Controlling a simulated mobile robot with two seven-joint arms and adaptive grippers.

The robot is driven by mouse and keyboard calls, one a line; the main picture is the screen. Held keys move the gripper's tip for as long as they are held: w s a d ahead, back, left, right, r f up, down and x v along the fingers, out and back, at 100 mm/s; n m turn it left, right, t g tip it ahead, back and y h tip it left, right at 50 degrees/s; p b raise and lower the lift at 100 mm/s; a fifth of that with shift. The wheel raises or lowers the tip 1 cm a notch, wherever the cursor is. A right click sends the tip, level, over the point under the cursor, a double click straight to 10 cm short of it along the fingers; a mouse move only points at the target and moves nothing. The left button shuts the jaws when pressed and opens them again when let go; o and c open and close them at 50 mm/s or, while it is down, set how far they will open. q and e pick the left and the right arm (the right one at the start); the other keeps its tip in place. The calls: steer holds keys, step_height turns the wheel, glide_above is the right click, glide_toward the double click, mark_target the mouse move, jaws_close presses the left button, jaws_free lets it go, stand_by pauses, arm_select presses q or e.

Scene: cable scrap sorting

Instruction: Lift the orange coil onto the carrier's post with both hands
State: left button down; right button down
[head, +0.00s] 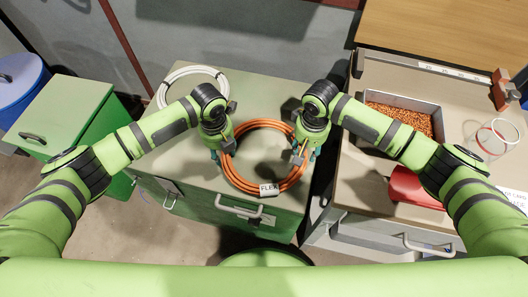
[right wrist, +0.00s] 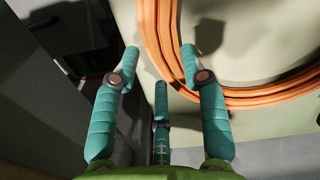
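The orange coil (head: 262,188) lies flat on the green cabinet top, with a white tag reading FLEX (head: 268,189) on its near side. It also shows in the right wrist view (right wrist: 255,98). My left gripper (head: 222,156) points down at the coil's left side; its fingers are partly hidden, and I cannot tell whether they hold it. My right gripper (head: 302,154) is over the coil's right side. In the right wrist view its teal fingers (right wrist: 160,58) are spread apart, with the coil's strands showing between and beyond the tips. I cannot make out the carrier's post.
A white coil (head: 190,72) lies at the back left of the cabinet top (head: 262,92). On the right, a bench holds a tray of copper bits (head: 402,106), a red object (head: 412,188) and a clear container (head: 488,138). A green bin (head: 62,112) and blue drum (head: 20,85) stand left.

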arm_select(q)
steer(key=shift+r, duration=0.15)
arm_select(e)
steer(key=shift+r, duration=0.15)
